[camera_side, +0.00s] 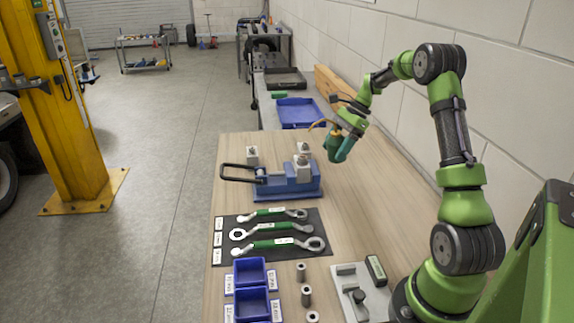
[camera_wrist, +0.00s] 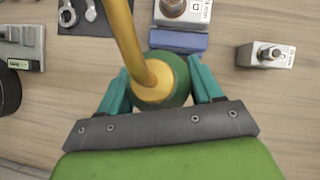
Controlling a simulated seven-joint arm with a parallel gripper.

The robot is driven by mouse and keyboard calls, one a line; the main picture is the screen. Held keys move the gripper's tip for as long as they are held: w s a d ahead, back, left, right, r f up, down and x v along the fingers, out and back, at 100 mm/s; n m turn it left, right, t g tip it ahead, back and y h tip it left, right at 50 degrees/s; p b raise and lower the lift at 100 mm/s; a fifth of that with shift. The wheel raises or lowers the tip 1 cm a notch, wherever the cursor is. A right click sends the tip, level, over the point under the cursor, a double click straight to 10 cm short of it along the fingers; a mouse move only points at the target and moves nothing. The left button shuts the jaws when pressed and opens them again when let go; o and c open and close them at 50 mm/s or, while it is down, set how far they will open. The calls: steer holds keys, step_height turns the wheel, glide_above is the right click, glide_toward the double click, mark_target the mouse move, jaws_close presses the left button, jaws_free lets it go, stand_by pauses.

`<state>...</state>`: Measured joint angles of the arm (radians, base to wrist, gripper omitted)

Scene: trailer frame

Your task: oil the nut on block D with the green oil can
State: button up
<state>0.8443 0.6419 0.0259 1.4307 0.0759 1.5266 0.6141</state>
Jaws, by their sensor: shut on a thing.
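My gripper (camera_wrist: 157,92) is shut on the green oil can (camera_wrist: 180,70), with a teal finger on each side of its body. The can also shows in the side view (camera_side: 334,142), held above the table to the right of the blue fixture (camera_side: 285,188). Its brass spout (camera_wrist: 124,40) runs out of the top of the wrist view, so its tip is hidden there. A metal block (camera_wrist: 184,12) with a nut sits on the fixture; its label seems to read D. Another metal block with a nut (camera_wrist: 262,56) stands apart on the table; its letter is unclear.
A third block (camera_side: 252,154) stands behind the fixture's black handle (camera_side: 238,172). Green-handled wrenches (camera_side: 275,228) lie on a dark mat in front. Blue bins (camera_side: 250,272) and metal sleeves (camera_side: 301,272) are nearer. The wooden tabletop (camera_side: 375,195) at right is clear.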

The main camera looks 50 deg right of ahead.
steer(key=shift+w+d+r+m+h, duration=0.15)
steer(key=shift+w+r+m+h, duration=0.15)
steer(key=shift+w+m, duration=0.2)
steer(key=shift+d+m+h, duration=0.1)
steer(key=shift+m+h, duration=0.2)
steer(key=shift+m, duration=0.2)
steer(key=shift+s+d+f+g+h, duration=0.2)
steer(key=shift+f+g+h, duration=0.1)
steer(key=shift+f+h, duration=0.2)
steer(key=shift+s+d+f+g+h, duration=0.15)
steer(key=shift+f+g+h, duration=0.15)
steer(key=shift+f+h, duration=0.2)
steer(key=shift+w+r+g+h, duration=0.1)
steer(key=shift+r+g+h, duration=0.05)
steer(key=shift+g+h, duration=0.15)
steer(key=shift+s+d+r+g+h, duration=0.15)
steer(key=shift+r+g+h, duration=0.15)
steer(key=shift+g+h, duration=0.3)
steer(key=shift+s+d+r+g+h, duration=0.15)
steer(key=shift+r+g+h, duration=0.15)
steer(key=shift+g+h, duration=0.3)
steer(key=shift+r+t+y, duration=1.8)
steer(key=shift+r+y, duration=0.1)
steer(key=shift+r, duration=0.1)
